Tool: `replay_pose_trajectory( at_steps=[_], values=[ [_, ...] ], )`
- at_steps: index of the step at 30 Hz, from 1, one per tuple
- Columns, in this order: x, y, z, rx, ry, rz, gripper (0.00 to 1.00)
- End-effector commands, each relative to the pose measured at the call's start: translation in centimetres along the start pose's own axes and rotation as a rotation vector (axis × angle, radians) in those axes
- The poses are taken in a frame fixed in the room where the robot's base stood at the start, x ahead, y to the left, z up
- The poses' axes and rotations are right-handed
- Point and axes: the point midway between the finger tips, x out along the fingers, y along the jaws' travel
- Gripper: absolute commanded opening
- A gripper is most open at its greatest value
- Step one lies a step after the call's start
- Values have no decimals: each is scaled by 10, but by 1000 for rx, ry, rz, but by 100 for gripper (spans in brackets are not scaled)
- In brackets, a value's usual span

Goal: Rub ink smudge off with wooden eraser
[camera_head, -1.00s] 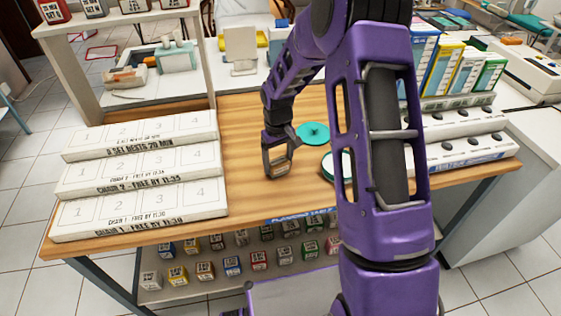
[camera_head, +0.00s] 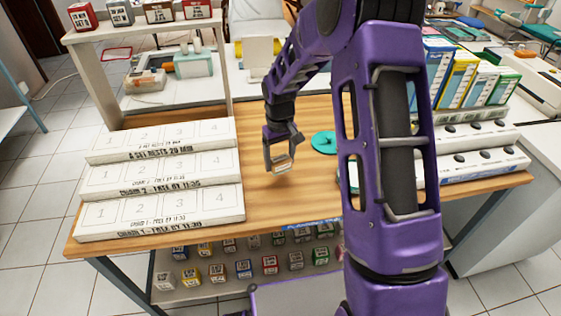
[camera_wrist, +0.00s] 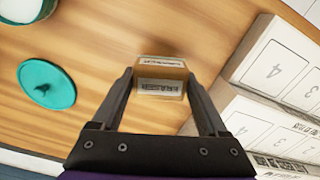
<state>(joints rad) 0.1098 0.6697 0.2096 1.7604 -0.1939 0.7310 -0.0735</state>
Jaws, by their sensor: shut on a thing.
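My gripper (camera_head: 281,160) is over the wooden table and shut on a small wooden block, the eraser (camera_wrist: 162,78). The eraser has a printed label and a pale top, and sits between the fingertips in the wrist view. I cannot tell whether it touches the table. A teal disc (camera_wrist: 47,85) lies on the table to the left of my gripper in the wrist view. It has a dark smudge (camera_wrist: 43,89) near its middle. In the head view the disc (camera_head: 323,141) is right of my gripper, partly hidden by my arm.
White stepped trays (camera_head: 160,191) stand on the table's left, close to my gripper; they are at the right in the wrist view. A white round container (camera_wrist: 27,8) stands beyond the disc. White racks (camera_head: 470,165) are on the right. Bare wood (camera_head: 270,200) lies in front.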

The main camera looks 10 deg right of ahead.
Motion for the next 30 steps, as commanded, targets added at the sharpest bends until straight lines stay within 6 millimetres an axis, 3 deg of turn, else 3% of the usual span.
replay_pose_trajectory(
  at_steps=[9,30],
  values=[
    [-26,-4,-1,1,1,0,25],
    [-27,-1,-6,17,2,1,25]
  ],
)
